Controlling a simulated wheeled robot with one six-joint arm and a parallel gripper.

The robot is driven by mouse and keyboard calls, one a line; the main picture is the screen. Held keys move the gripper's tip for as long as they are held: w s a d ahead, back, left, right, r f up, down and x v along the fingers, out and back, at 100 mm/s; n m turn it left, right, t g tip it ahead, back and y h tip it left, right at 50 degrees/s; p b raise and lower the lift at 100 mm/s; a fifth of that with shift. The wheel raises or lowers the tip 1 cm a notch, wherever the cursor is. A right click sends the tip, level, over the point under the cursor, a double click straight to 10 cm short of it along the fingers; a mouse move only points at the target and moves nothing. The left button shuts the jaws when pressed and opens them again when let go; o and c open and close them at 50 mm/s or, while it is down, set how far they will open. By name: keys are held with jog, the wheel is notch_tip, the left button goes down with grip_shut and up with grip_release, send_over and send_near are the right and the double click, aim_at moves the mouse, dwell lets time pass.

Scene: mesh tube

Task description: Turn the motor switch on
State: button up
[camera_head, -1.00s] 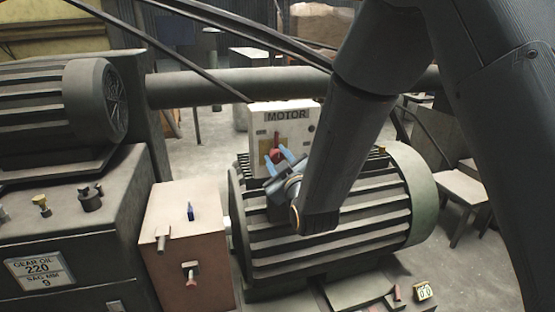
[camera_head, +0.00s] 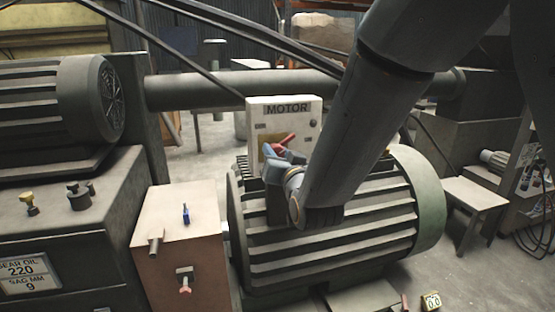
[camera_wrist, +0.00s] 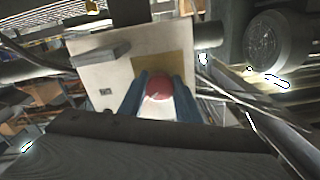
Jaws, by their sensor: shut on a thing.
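The motor switch box (camera_head: 256,118) is pale, with a MOTOR label, and stands behind the ribbed motor (camera_head: 330,235). Its red switch handle (camera_head: 287,141) is tilted up to the right over a tan plate. My gripper (camera_head: 284,153) reaches the box front from the right and is at the handle. In the wrist view, my gripper's blue fingers (camera_wrist: 160,95) are on both sides of the handle's round red end (camera_wrist: 159,88), shut on it. The box face (camera_wrist: 95,70) fills the area behind. The lower part of the handle is hidden by the fingers.
A pinkish box (camera_head: 185,240) with small levers stands left of the motor. A dark gear oil housing (camera_head: 60,240) is further left. A thick horizontal pipe (camera_head: 210,90) runs behind the switch box. A small table (camera_head: 476,197) stands at the right.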

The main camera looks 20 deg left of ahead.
jog(key=m+b, duration=0.2)
jog(key=m, duration=0.2)
jog(key=shift+f+b, duration=0.1)
jog(key=shift+b, duration=0.2)
jog(key=shift+m+b, duration=0.65)
jog(key=shift+m, duration=0.65)
jog(key=o, duration=1.1)
jog(key=shift+c, duration=0.2)
jog(key=b+v, duration=0.1)
jog(key=v, duration=0.7)
